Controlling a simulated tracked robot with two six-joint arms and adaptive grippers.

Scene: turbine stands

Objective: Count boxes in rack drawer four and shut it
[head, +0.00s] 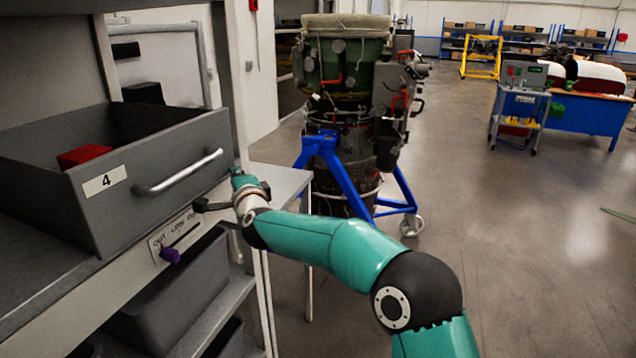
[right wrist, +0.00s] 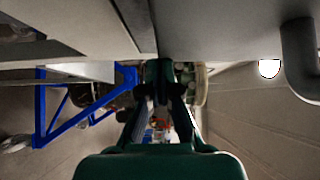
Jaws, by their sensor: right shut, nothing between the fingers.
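A grey rack drawer (head: 60,190) labelled 4 is pulled out at the left of the head view. A red box (head: 84,156) lies in it; the front wall hides part of the inside. Its front carries a silver bar handle (head: 180,174). My right gripper (head: 200,204) is shut and empty by the drawer front's lower right corner, to the right of and below the handle; I cannot tell whether it touches. In the right wrist view the gripper (right wrist: 163,95) is below the grey front, with the handle (right wrist: 302,60) at the right. My left gripper is out of view.
A dark box (head: 143,93) shows behind the drawer's back. Lower grey bins (head: 170,300) sit underneath. A turbine on a blue stand (head: 345,165) stands beyond.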

